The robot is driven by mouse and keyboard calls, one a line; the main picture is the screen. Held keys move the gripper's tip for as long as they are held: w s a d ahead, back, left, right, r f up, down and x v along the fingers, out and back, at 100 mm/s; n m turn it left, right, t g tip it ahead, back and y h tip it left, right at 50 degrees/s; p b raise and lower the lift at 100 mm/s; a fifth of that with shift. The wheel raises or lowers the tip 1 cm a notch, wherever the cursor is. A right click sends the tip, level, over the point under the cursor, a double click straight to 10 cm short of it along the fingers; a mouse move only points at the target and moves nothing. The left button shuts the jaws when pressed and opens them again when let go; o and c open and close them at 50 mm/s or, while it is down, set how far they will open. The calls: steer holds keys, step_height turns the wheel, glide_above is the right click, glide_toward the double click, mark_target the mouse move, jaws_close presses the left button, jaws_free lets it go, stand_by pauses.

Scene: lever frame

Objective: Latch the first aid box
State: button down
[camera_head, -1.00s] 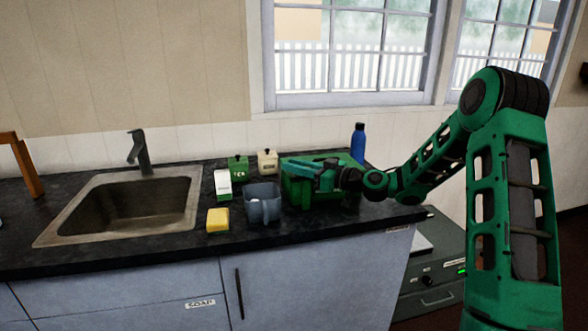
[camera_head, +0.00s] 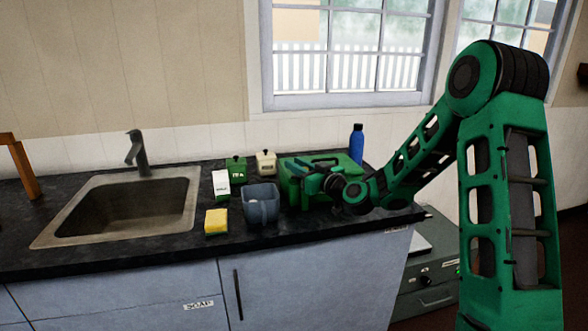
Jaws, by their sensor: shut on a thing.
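The first aid box (camera_head: 293,187) is a green case with a handle on top, standing on the dark counter right of the middle. Its lid looks down. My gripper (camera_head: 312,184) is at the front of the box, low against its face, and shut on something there. The latch is too small and too covered by my gripper to make out, so I cannot tell how it stands.
A blue-grey cup (camera_head: 261,204), a yellow sponge (camera_head: 216,221), a white carton (camera_head: 221,184), a green tin (camera_head: 237,168) and a cream tin (camera_head: 266,162) stand left of the box. A blue bottle (camera_head: 356,145) stands behind it. A sink (camera_head: 118,208) is at left.

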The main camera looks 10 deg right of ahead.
steer(key=shift+d+r+m+t+h, duration=0.15)
steer(key=shift+m+t+h, duration=0.15)
steer(key=shift+m+h, duration=0.45)
steer(key=shift+w+d+m+h, duration=0.1)
steer(key=shift+d+m+h, duration=0.15)
steer(key=shift+h, duration=0.5)
steer(key=shift+d+m+t+h, duration=0.3)
steer(key=shift+m+h, duration=0.3)
steer(key=shift+h, duration=0.3)
steer(key=c, duration=1.5)
jaws_free()
steer(key=shift+c, duration=0.2)
steer(key=shift+a, duration=0.1)
steer(key=s+d, duration=0.1)
steer(key=s, duration=0.9)
steer(key=shift+s+d+f, duration=0.15)
steer(key=shift+s+f, duration=0.05)
steer(key=shift+s, duration=0.1)
